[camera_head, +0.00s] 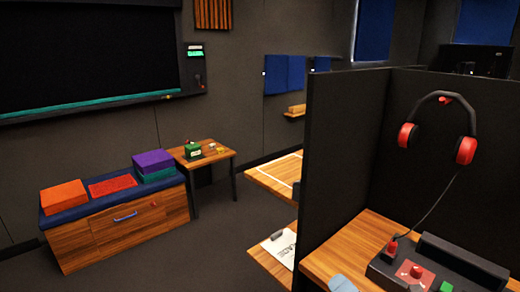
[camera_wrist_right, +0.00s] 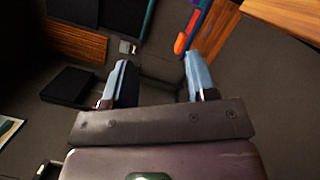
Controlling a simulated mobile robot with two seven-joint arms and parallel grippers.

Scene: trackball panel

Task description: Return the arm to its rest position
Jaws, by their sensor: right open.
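My right gripper (camera_head: 394,286) shows only as light blue fingertips at the bottom edge of the head view, in front of the trackball panel. In the right wrist view its two blue fingers (camera_wrist_right: 160,78) stand wide apart with nothing between them. The dark trackball panel (camera_head: 462,272) sits on the wooden booth desk (camera_head: 345,245). It has a red plate (camera_head: 414,274) and a small red knob (camera_head: 392,247). The panel's lower part is cut off by the frame. My left gripper is not in view.
A dark partition (camera_head: 335,150) stands left of the desk. Red and black headphones (camera_head: 466,150) hang on the booth wall, with a cord down to the panel. A bench (camera_head: 120,228) with coloured boxes and a small table (camera_head: 218,158) stand farther left. Open floor lies between.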

